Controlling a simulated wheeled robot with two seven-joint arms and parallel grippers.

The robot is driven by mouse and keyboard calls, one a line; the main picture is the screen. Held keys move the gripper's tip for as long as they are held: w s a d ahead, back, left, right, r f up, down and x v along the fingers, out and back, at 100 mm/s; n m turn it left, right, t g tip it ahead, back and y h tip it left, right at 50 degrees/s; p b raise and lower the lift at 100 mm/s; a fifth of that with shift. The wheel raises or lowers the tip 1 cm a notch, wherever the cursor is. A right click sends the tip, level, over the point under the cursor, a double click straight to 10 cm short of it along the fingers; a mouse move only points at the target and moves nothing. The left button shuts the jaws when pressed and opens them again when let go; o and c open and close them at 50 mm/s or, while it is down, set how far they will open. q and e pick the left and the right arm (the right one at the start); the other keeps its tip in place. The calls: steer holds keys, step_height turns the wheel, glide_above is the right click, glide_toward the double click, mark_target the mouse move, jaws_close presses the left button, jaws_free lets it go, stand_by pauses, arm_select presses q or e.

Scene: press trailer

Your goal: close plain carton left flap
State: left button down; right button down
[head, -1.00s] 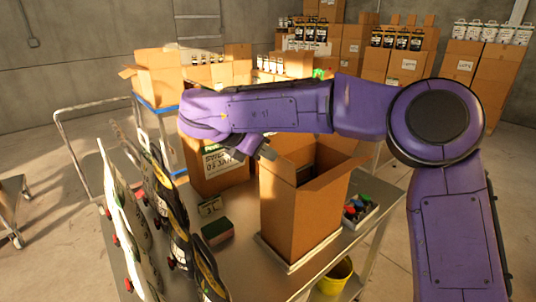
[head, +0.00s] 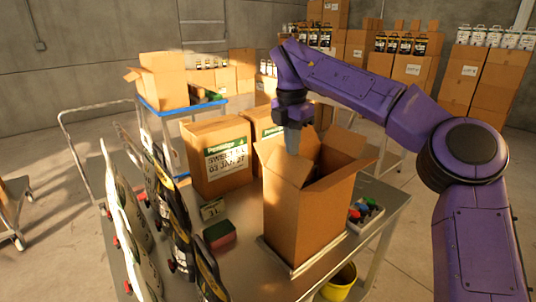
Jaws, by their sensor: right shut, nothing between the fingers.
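The plain carton (head: 300,218) stands upright and open on the metal table, with no print on the sides I see. The right flap (head: 345,176) slopes outward, and another flap (head: 345,142) stands up at the back. My right gripper (head: 292,150) points down, shut and empty, at the top of the carton beside the left flap. I cannot tell whether it touches the flap. My left gripper is out of view.
Printed closed cartons (head: 216,155) stand behind on the left. A row of pouches (head: 165,215) lines the table's left side. A green and dark red block (head: 219,235) lies left of the carton. A small tray (head: 364,214) stands right, a yellow bucket (head: 338,283) below.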

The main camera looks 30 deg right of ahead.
steer(key=d+f+y+b, duration=0.2)
steer(key=d+f+y, duration=0.2)
steer(key=d+f, duration=0.1)
steer(key=shift+w+d+f+g+y, duration=0.3)
steer(key=shift+w+d+f+g, duration=0.05)
steer(key=shift+w+f+g, duration=0.1)
stand_by(0.7)
steer(key=shift+f, duration=0.15)
